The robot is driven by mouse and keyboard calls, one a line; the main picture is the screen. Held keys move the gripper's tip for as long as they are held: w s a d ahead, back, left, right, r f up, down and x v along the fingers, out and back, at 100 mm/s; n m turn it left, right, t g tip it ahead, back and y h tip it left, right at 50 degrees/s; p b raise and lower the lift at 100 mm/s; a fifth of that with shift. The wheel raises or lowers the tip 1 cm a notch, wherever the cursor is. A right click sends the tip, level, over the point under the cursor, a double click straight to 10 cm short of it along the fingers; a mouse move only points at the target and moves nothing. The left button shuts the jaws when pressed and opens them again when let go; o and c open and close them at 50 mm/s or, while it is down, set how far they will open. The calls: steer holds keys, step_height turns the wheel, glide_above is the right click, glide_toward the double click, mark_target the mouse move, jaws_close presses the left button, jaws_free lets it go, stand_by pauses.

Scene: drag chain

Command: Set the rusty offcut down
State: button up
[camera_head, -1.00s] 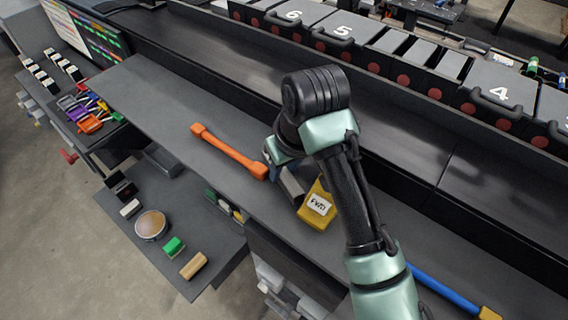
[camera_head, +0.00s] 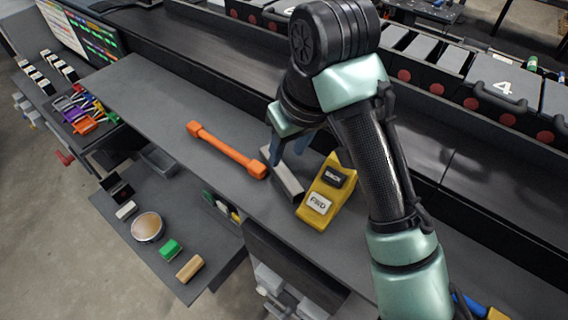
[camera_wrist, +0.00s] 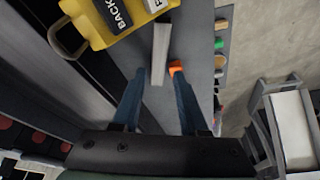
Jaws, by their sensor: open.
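A plain grey bar (camera_head: 287,182) lies on the grey bench ledge (camera_head: 150,100), between an orange double-ended tool and a yellow button box. I see no clear rust on it; it is the only offcut-like piece near my gripper. My gripper (camera_head: 288,153) is open, its two blue fingers pointing down above the bar's far end. In the wrist view the bar (camera_wrist: 160,50) lies in line with the gap between the open fingers (camera_wrist: 159,75), and nothing shows gripped. The fingers look clear of the bar, though the exact height is hard to tell.
The yellow box (camera_head: 328,192) with BACK and FWD buttons stands close right of the bar. The orange tool (camera_head: 227,151) lies left. A lower shelf (camera_head: 165,262) holds a round dish (camera_head: 148,227) and small blocks. Numbered cases (camera_head: 495,85) line the back.

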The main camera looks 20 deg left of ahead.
steer(key=shift+v, duration=2.7)
